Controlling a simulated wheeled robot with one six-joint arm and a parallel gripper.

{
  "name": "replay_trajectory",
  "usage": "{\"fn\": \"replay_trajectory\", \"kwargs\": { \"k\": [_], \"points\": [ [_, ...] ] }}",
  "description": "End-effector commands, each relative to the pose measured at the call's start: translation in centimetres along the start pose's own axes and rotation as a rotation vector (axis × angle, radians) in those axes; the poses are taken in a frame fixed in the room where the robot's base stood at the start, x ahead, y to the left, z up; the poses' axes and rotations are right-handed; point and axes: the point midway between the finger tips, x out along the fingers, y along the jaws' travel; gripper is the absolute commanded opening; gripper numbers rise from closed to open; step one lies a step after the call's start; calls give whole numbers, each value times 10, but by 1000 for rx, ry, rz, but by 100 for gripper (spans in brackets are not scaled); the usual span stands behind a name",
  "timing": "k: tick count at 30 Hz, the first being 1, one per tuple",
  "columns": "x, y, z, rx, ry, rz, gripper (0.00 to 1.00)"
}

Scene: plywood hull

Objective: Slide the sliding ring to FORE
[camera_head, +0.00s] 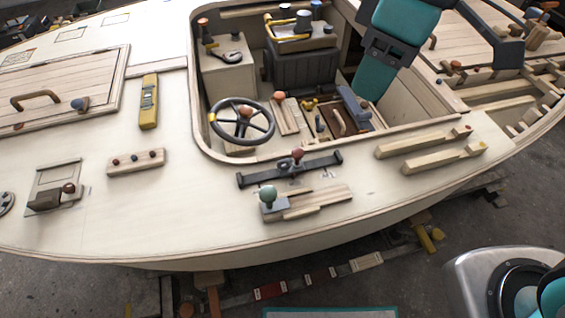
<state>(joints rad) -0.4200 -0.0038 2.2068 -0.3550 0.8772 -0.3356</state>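A dark bar (265,176) lies across the pale deck, just in front of the cockpit opening. A slider with a red-brown knob (297,154) sits on it, right of the bar's middle. This may be the sliding ring; I cannot tell for sure, and no FORE mark is legible. My teal arm (400,32) comes down from the top edge over the right part of the cockpit, well apart from the bar. I cannot make out my gripper's fingertips in this view.
A knobbed wooden strip (136,160) and a yellow device (149,101) lie left. Two wooden rails (425,142) lie right.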

Motion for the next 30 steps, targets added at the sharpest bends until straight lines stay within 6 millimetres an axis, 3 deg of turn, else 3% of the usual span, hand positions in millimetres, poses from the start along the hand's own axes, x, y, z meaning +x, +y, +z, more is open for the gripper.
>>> {"fn": "replay_trajectory", "kwargs": {
  "k": [1,6,12,20,30],
  "points": [
    [26,12,-23,-103,-43,1,39],
    [76,32,-89,-417,-162,4,39],
    [113,35,-130,-617,-235,-9,39],
    [137,36,-130,-647,-248,-14,39],
    [211,41,-112,-646,-248,-14,39]
  ]
}}
